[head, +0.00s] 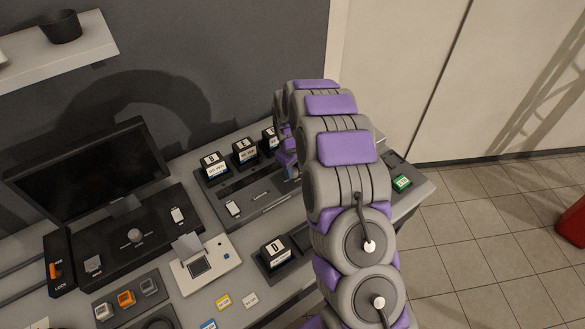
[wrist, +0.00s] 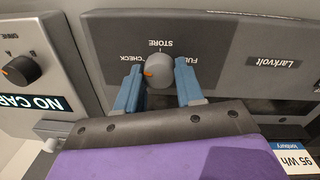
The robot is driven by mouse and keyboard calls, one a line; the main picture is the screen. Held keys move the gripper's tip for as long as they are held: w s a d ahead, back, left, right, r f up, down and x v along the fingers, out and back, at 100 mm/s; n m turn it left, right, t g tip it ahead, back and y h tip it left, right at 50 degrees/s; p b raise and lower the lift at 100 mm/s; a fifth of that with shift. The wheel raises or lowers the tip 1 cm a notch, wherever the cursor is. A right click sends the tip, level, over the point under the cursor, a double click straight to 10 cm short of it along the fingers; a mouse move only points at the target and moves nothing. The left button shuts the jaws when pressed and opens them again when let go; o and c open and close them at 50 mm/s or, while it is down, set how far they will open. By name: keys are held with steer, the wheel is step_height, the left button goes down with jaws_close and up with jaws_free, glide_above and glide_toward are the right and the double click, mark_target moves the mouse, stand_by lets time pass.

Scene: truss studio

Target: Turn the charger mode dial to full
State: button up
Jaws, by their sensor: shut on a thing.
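In the wrist view the charger mode dial (wrist: 161,70) is a round grey knob on the dark charger panel (wrist: 110,48). Its orange mark is on the left side of the knob, toward the label CHECK. STORE is printed above it and FULL, partly covered, at its right; the lettering is upside down. My gripper (wrist: 160,86) has its two blue fingers on either side of the dial, shut on it. In the head view the charger (head: 262,208) is a dark unit with batteries along its back.
In the wrist view, a grey box with another black dial (wrist: 20,70) and a NO CAR... display is at left. A battery labelled 95 Wh (wrist: 292,158) is lower right. The head view shows a monitor (head: 90,172), a loose battery (head: 276,253) and a green card (head: 402,183).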

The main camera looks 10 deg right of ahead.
steer(key=shift+m, duration=0.4)
steer(key=m+p, duration=0.1)
steer(key=m, duration=0.1)
steer(key=shift+m, duration=0.3)
steer(key=m+p, duration=0.1)
steer(key=m, duration=0.3)
steer(key=shift+w+r+m, duration=0.1)
steer(key=shift+m, duration=0.2)
steer(key=m+p, duration=0.1)
steer(key=m, duration=0.2)
steer(key=shift+m+g, duration=0.3)
steer(key=m, duration=0.4)
steer(key=shift+m, duration=0.3)
steer(key=m, duration=0.6)
steer(key=shift+p, duration=0.3)
steer(key=m, duration=0.5)
steer(key=shift+w+d+m+y+p, duration=0.1)
steer(key=shift+m+y+p, duration=0.2)
steer(key=shift+m, duration=0.1)
